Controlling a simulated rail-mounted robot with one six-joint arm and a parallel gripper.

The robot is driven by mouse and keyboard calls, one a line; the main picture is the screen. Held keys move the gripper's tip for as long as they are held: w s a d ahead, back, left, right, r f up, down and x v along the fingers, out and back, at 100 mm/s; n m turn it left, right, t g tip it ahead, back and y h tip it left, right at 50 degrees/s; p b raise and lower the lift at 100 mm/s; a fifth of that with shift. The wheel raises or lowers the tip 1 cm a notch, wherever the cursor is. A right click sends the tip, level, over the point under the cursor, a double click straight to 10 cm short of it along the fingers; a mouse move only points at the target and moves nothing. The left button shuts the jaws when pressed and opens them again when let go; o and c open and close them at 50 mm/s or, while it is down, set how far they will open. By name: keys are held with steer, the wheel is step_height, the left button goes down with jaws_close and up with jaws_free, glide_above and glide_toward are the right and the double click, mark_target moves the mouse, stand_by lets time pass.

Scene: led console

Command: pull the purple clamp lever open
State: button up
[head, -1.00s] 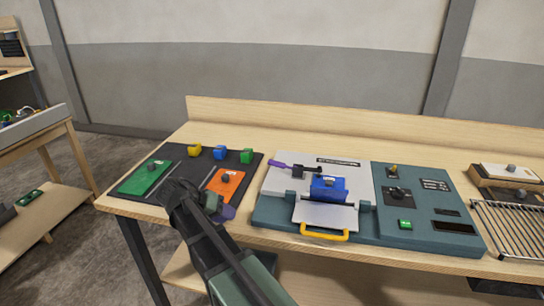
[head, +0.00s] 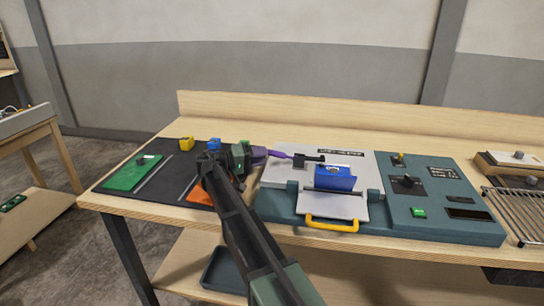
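The purple clamp lever (head: 282,154) lies roughly flat at the back left of the pale plate of the teal console, its handle pointing left from a dark clamp block (head: 308,160). My gripper (head: 260,154) is at the left end of the lever, reaching in from the left. Its dark fingers overlap the handle's end in the head view. I cannot tell whether they touch it or how far apart they are. A blue block (head: 334,178) sits in the fixture in front of the clamp.
A hinged flap with a yellow handle (head: 331,224) is at the console's front. A knob panel with a green button (head: 418,212) is to the right. A dark mat (head: 166,188) with green, orange, yellow and blue pieces lies left, partly behind my arm.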

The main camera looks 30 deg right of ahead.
mark_target(270, 153)
steer(key=d, duration=0.3)
steer(key=shift+s+d, duration=0.15)
steer(key=shift+s, duration=0.1)
jaws_close()
steer(key=shift+r, duration=0.1)
